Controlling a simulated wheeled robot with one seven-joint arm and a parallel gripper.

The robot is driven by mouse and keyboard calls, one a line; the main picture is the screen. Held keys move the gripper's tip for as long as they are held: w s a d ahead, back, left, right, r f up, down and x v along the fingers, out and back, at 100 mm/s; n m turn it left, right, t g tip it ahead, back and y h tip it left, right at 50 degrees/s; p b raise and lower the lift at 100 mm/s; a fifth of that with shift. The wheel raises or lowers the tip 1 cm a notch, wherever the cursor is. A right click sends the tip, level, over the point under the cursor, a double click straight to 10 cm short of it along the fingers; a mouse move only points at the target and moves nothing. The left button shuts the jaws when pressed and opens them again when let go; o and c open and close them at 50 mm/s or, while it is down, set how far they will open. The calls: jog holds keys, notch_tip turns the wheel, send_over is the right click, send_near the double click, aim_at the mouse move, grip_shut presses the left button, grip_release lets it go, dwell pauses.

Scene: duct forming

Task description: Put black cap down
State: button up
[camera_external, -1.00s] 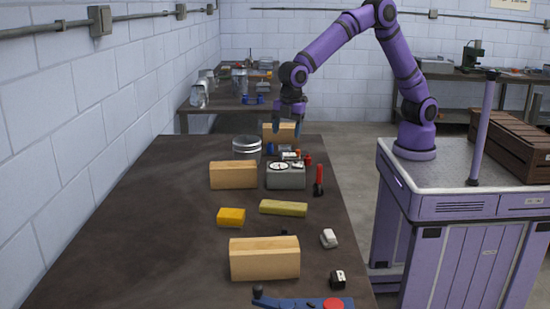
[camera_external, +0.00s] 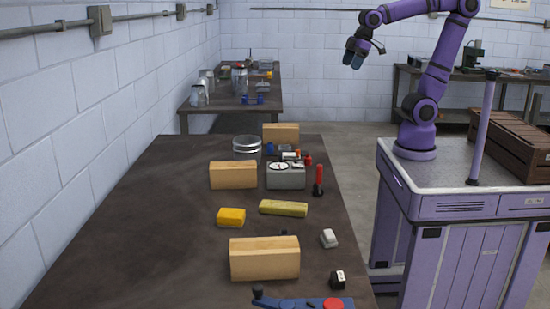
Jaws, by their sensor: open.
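My gripper (camera_external: 353,60) is raised high above the floor, beyond and right of the near table (camera_external: 140,215). It is open with nothing visible between its fingers. No black cap can be picked out for certain. A small dark thing (camera_external: 285,233) shows just behind the front wooden block and is mostly hidden by it. A small black-and-white piece (camera_external: 338,280) lies at the table's right front edge.
Wooden blocks (camera_external: 264,259) (camera_external: 233,175) (camera_external: 281,133), a grey gauge box (camera_external: 286,177), a metal can (camera_external: 247,148), a yellow block (camera_external: 231,218) and a red-handled tool (camera_external: 319,180) stand on the table. Its left half is clear. A second table (camera_external: 225,105) stands behind.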

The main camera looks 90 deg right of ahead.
jog(key=s+d+f+m, duration=0.1)
jog(key=s+d, duration=0.1)
jog(key=s, duration=0.3)
jog(key=s+d+f+m+t, duration=0.1)
jog(key=s+d+m, duration=0.1)
jog(key=s, duration=0.4)
jog(key=shift+d+f+m, duration=0.15)
jog(key=shift+f+m, duration=0.15)
jog(key=shift+f, duration=0.1)
dwell(0.6)
jog(key=o, duration=0.6)
jog(key=shift+o, duration=0.2)
